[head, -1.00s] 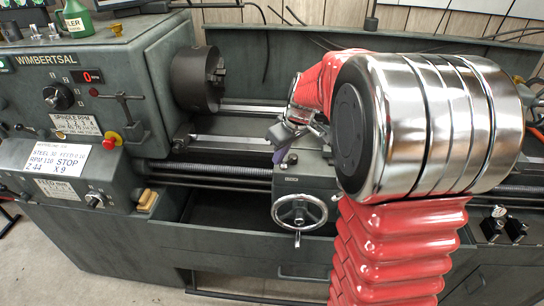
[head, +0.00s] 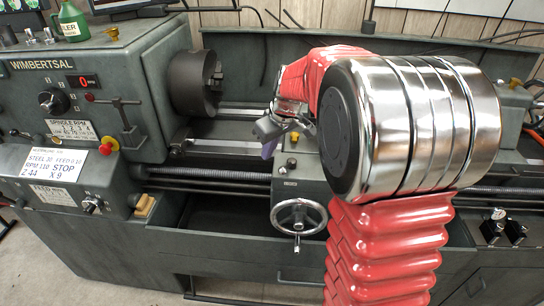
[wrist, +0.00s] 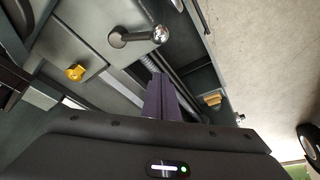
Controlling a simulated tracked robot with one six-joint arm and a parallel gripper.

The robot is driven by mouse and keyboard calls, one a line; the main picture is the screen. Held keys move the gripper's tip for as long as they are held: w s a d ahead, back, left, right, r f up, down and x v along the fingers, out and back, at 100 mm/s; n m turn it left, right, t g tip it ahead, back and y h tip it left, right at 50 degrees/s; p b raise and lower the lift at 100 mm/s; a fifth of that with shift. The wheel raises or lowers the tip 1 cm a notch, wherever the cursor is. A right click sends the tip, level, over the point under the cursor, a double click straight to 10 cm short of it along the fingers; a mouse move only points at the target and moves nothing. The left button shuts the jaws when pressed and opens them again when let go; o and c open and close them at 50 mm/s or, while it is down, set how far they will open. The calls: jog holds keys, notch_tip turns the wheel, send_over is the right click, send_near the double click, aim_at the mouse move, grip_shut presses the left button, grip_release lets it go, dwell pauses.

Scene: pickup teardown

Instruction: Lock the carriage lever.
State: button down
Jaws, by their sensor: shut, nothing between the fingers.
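The lathe carriage (head: 290,188) stands mid-bed, with a handwheel (head: 299,216) on its front. In the wrist view, a short dark lever with a shiny ball end (wrist: 138,38) sits on a grey block of the machine; it looks like the carriage lever. I cannot make the lever out in the head view. My gripper (head: 268,149) is at the upper left of the carriage, pointing down. Its purple fingers (wrist: 159,92) are together and empty in the wrist view. Their tips lie below the lever in that picture, apart from it.
A yellow knob (wrist: 75,72) is left of the lever in the wrist view. The headstock and chuck (head: 194,84) stand left of my gripper. The lead screw (head: 210,172) runs across the front. My red and chrome arm hides the bed's right part.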

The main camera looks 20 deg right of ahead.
jog(key=v, duration=0.8)
jog(key=shift+d+r, duration=0.35)
jog(key=shift+d+m, duration=0.1)
jog(key=shift+m, duration=0.2)
jog(key=s+f+m, duration=0.2)
jog(key=shift+s+f+g, duration=0.1)
jog(key=shift+f+g, duration=0.2)
jog(key=shift+f, duration=0.05)
jog(key=s+a+t, duration=0.1)
jog(key=s+a, duration=0.6)
jog(key=s, duration=0.4)
jog(key=s+a+t+h, duration=0.1)
jog(key=s+a, duration=0.6)
jog(key=s, duration=0.4)
jog(key=shift+s+r+m, duration=0.25)
jog(key=shift+s+m, duration=0.1)
jog(key=shift+m, duration=0.05)
